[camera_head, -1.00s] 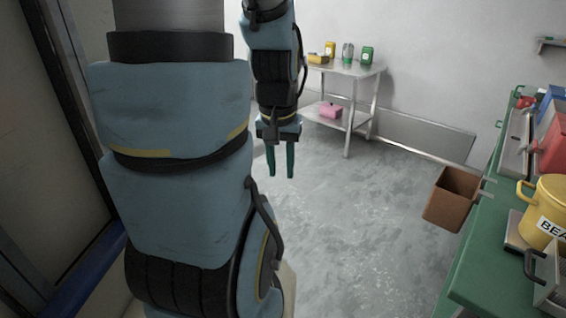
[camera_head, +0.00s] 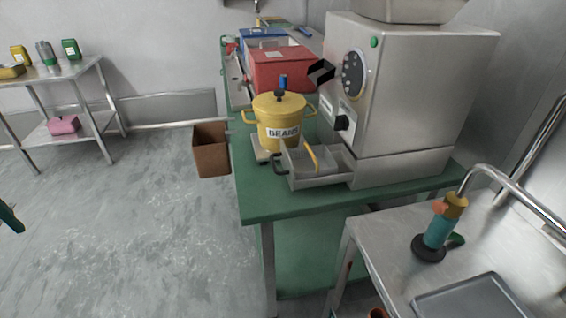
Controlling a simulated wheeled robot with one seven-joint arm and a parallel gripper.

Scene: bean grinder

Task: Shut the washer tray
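A metal drawer-like tray (camera_head: 303,180) sticks out from the lower front of the big steel grinder (camera_head: 420,105), so it stands open. It has a dark handle on its left end, and a yellow bar-shaped thing (camera_head: 312,157) shows at it. I take this as the washer tray; no label on it is readable. My gripper (camera_head: 9,218) shows only as a teal fingertip at the left edge, far from the tray over the floor. The rest of it is out of view.
A yellow pot (camera_head: 278,128) labelled BEANS stands close beside the tray on the green bench (camera_head: 262,205). Red (camera_head: 283,72) and blue bins stand behind. A steel sink table (camera_head: 385,245) is at the lower right. A brown box (camera_head: 210,152) is on the floor; the left floor is open.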

